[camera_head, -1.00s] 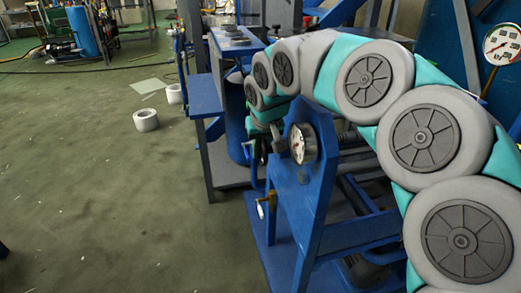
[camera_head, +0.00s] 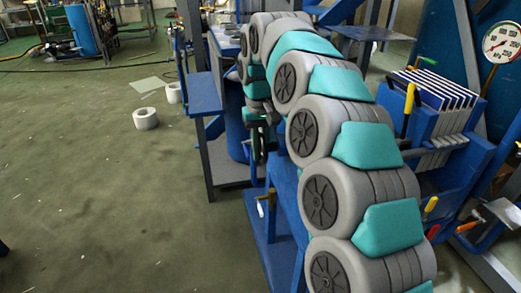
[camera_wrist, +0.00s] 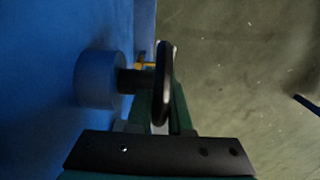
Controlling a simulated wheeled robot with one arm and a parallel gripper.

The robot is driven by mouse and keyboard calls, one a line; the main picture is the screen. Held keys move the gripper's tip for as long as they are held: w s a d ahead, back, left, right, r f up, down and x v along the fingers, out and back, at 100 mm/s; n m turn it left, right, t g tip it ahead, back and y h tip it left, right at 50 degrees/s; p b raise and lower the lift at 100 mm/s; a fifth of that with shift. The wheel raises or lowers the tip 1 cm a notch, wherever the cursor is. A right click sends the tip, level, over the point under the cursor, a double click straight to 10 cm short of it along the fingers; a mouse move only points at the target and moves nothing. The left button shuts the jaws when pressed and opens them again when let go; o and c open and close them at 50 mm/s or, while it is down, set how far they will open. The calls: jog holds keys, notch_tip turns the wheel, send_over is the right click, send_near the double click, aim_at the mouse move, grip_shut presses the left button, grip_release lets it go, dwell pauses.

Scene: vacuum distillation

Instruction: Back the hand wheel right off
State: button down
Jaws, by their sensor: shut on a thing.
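The black hand wheel (camera_wrist: 164,75) shows nearly edge-on in the wrist view. A dark stem (camera_wrist: 131,80) joins its side to a round blue boss (camera_wrist: 97,80) on a blue wall. My gripper (camera_wrist: 161,103) has its dark green fingers around the near part of the wheel and is shut on it. The fingers' exact contact is dark and hard to see. In the head view my arm reaches down beside the blue equipment, and the wheel is hard to make out behind and below the arm's end.
A yellow-handled crank (camera_head: 263,203) sits on the blue frame below my arm. A rack of white plates (camera_head: 440,95) stands to the right, near a round pressure gauge (camera_head: 502,44). A white roll (camera_head: 145,118) lies on the floor at left, where the floor is mostly clear.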

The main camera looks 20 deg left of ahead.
dwell(0.3)
jog(key=c, duration=0.8)
grip_release()
jog(key=shift+c, duration=0.2)
jog(key=shift+r, duration=0.1)
